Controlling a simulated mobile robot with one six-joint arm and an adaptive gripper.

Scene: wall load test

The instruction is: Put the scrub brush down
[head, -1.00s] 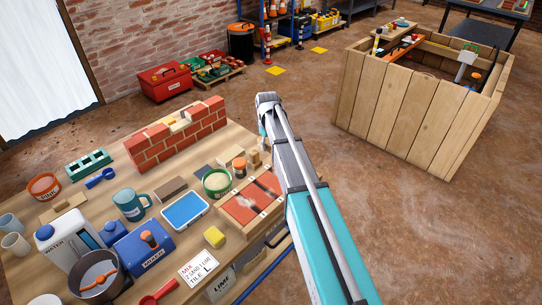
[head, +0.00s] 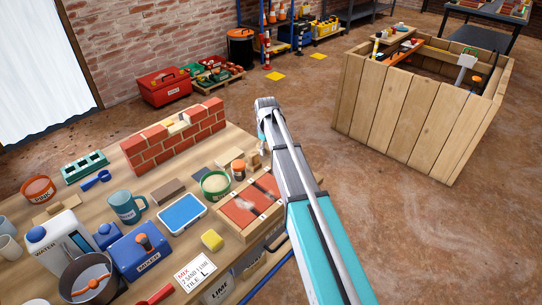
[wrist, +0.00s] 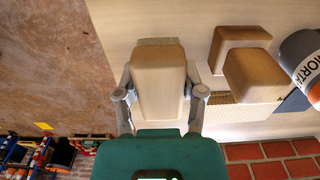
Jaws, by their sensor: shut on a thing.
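In the wrist view, my gripper (wrist: 160,82) is shut on a pale wooden block-shaped thing, which I take to be the scrub brush (wrist: 158,92). One finger is on each side of it. A greyish strip shows at its far end. It is over the edge of the wooden table (wrist: 110,12); I cannot tell whether it touches the tabletop. In the head view, my arm reaches to the table's (head: 160,228) far right corner. The fingers are mostly hidden there, and the brush cannot be made out clearly.
Two wooden blocks (wrist: 240,42) (wrist: 258,74) and a mortar tub (wrist: 305,62) stand right of the brush in the wrist view. The brick wall (head: 175,132) is close by. A large wooden crate (head: 400,115) stands on the floor to the right. Bare floor lies between.

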